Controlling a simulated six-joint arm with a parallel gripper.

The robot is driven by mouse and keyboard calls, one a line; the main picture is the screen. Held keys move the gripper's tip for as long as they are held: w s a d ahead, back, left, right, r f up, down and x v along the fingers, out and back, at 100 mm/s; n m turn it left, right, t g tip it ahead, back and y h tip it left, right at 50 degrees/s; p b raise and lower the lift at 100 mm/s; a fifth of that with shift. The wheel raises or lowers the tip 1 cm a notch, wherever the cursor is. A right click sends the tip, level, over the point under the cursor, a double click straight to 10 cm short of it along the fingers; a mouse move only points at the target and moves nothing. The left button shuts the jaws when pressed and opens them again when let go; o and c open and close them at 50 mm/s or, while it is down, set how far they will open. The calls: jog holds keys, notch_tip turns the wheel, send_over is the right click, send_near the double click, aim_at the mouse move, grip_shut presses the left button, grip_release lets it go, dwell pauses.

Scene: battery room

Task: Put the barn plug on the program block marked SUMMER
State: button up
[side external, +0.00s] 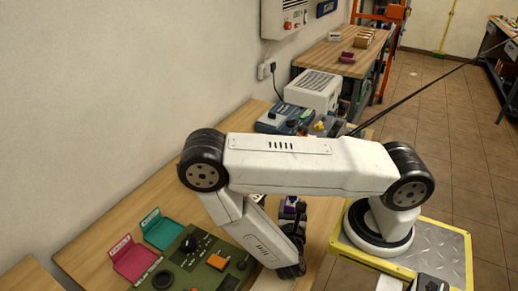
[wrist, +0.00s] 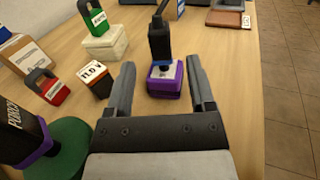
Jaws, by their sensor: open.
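In the wrist view, my gripper (wrist: 160,64) is open, its fingers on either side of a black upright plug (wrist: 159,42) on a purple block (wrist: 164,80). The block sits just ahead of and between the fingertips, and nothing is gripped. I cannot read a name on this plug. At the lower left, a dark plug marked PORCH (wrist: 22,125) with a purple band stands on a green round base. No plug marked BARN and no block marked SUMMER can be read. In the side view, my forearm hides much of the work area and the fingers.
Left of my gripper are a black-and-orange labelled block (wrist: 96,80), a red block with a dark handle (wrist: 47,87) and a pale block (wrist: 106,43). A green control panel (side external: 188,262), pink tray (side external: 133,262) and teal tray (side external: 161,232) occupy the bench's near end.

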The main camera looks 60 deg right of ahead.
jog(key=shift+v, duration=3.35)
jog(key=w+r+m+g+y, duration=0.1)
jog(key=w+r+m+y, duration=0.2)
jog(key=m, duration=0.4)
jog(key=w+a+r+m+g+y, duration=0.1)
jog(key=w+r+m+g+y, duration=0.1)
jog(key=r+m+y, duration=0.4)
jog(key=w+a+r+m+g+y, duration=0.1)
jog(key=w+r+m+y, duration=0.4)
jog(key=m+y, duration=0.2)
jog(key=shift+r+m+y, duration=0.2)
jog(key=shift+m+y, duration=0.1)
jog(key=shift+m, duration=1)
